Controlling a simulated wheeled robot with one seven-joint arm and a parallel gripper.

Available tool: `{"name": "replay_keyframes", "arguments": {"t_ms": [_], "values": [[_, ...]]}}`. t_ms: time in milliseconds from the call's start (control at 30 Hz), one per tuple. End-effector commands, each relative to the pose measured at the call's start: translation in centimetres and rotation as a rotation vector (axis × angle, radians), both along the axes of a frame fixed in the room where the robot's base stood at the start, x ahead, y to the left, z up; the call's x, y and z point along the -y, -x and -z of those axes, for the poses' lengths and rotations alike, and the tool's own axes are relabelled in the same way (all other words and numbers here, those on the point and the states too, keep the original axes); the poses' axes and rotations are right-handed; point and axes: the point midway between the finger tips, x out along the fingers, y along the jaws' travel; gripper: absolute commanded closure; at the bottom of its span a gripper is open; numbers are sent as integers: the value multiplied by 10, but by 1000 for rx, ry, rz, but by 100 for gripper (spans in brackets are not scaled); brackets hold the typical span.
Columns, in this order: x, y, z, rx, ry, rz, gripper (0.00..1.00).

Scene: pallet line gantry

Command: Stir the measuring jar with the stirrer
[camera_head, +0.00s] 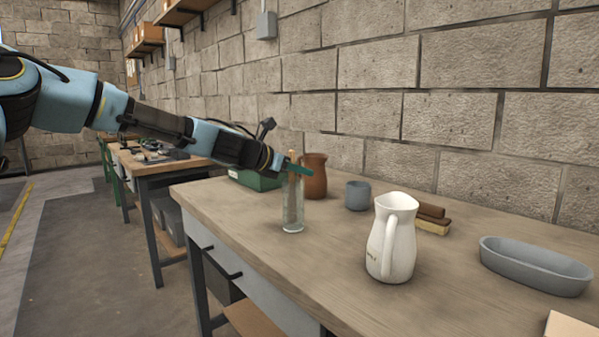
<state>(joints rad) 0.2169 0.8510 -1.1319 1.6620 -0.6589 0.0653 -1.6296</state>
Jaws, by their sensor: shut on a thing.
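The measuring jar (293,212) is a tall clear glass cylinder standing upright near the front left of the wooden workbench. The stirrer (292,185) is a slim brown stick, upright, with its lower part seen through the glass inside the jar. My gripper (297,167) reaches in from the left at the jar's mouth and is shut on the stirrer's upper part. The fingers look teal and partly hide the stirrer. Whether the stirrer touches the jar's bottom or wall I cannot tell.
On the workbench (225,200), a white pitcher (400,245) stands right of the jar. A brown jug (315,178) and a grey cup (357,196) stand behind. A brush-like block (432,220) and a grey oval dish (535,268) lie further right. A green box (258,181) sits behind my gripper. A block wall closes the back.

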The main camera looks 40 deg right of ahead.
Motion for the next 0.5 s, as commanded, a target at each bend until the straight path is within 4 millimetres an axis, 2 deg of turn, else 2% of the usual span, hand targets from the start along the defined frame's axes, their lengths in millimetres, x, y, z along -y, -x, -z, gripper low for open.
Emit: {"name": "replay_keyframes", "arguments": {"t_ms": [500], "values": [[4, 5, -1, 0, 0, 1, 100]]}}
